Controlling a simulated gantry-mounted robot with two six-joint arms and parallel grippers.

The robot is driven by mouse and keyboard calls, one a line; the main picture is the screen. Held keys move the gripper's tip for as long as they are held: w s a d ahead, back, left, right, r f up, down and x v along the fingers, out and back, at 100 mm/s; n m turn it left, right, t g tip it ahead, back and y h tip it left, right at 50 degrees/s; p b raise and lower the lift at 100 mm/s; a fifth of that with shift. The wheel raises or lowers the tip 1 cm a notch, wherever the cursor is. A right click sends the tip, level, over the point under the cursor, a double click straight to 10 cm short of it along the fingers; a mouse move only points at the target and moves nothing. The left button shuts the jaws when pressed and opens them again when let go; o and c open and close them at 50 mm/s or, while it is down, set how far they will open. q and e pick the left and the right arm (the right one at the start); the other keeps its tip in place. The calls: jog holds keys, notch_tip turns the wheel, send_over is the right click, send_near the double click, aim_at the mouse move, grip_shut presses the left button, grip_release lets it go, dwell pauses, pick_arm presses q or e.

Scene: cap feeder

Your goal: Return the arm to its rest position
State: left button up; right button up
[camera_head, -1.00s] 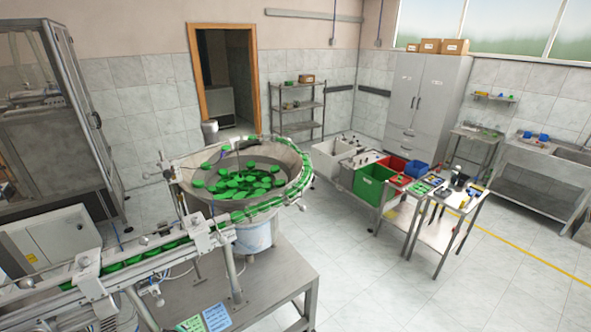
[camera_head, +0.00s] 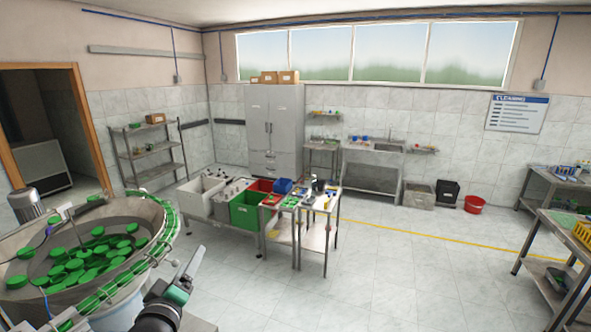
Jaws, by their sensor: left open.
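My left arm comes in at the bottom left, and its dark gripper (camera_head: 187,272) with a green part shows there. The gripper is open, with nothing visible between its fingers. It appears in front of the lower right side of the cap feeder bowl (camera_head: 150,213); I cannot tell how far it is from the rim. Green caps (camera_head: 68,272) lie in the bowl, and more line the track along its edge. My right gripper is out of view.
Two small metal tables (camera_head: 316,247) hold trays and tools. Beside them stand a green bin (camera_head: 246,216) and white bins (camera_head: 203,196). A workbench (camera_head: 553,250) stands at the right. The tiled floor (camera_head: 420,285) between is clear.

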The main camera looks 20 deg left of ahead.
pick_arm(q)
jog(key=s+d+r+m+t+h, duration=0.1)
jog(key=d+r+m+t+h, duration=0.15)
jog(key=d+r, duration=0.6)
jog(key=s+d+r+m+t+h, duration=0.1)
jog(key=d+r+m+t, duration=0.4)
jog(key=r, duration=0.6)
jog(key=s+d+r+m+t+h, duration=0.2)
jog(key=s+d+r+m, duration=0.2)
jog(key=s+r, duration=0.2)
jog(key=s+d+r+m+t+h, duration=0.2)
jog(key=s+d+r+m+h, duration=0.1)
jog(key=s+r, duration=0.4)
jog(key=shift+s+d+r+m+h, duration=0.15)
jog(key=shift+s+d+m+h, duration=0.2)
jog(key=shift+s+d, duration=0.15)
jog(key=shift+t, duration=0.25)
